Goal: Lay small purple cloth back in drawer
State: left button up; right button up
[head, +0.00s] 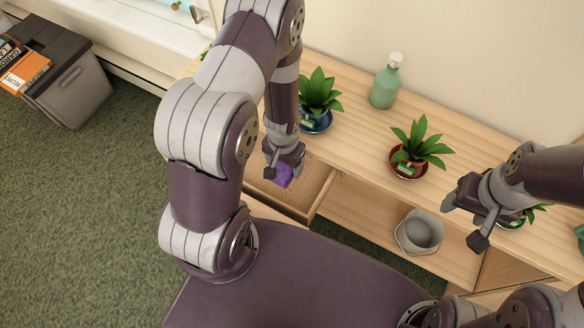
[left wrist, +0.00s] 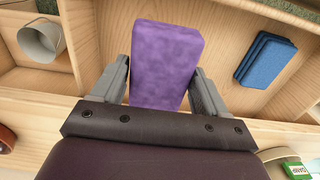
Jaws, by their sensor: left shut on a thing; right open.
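The small purple cloth (left wrist: 165,60) is a folded block between the fingers of my left gripper (left wrist: 160,85) in the left wrist view. It also shows in the head view (head: 284,175), partly hidden by the gripper. My left gripper (head: 284,162) is shut on the cloth over the open wooden drawer (head: 315,196). In the left wrist view a blue folded cloth (left wrist: 265,60) lies on the drawer's bottom, to the right of the purple cloth. My right gripper (head: 468,215) is open and empty, in front of the cabinet at the right.
On the wooden cabinet top (head: 350,140) stand a potted plant in a blue dish (head: 318,122), another in a red pot (head: 408,166) and a green bottle (head: 386,82). A grey bucket (head: 420,232) sits on the shelf below. A dark grey bin (head: 75,95) stands far left.

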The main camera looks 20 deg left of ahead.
pick_arm(q)
jog(key=f+b, duration=0.1)
jog(key=f, duration=0.1)
jog(key=f+b, duration=0.1)
jog(key=f, duration=0.2)
jog(key=f+b, duration=0.1)
jog(key=f, duration=0.2)
jog(key=shift+s+f, duration=0.25)
jog(key=shift+s, duration=0.1)
jog(key=shift+w+f, duration=0.15)
jog(key=shift+f, duration=0.15)
jog(key=shift+c, duration=0.4)
jog(key=shift+r, duration=0.1)
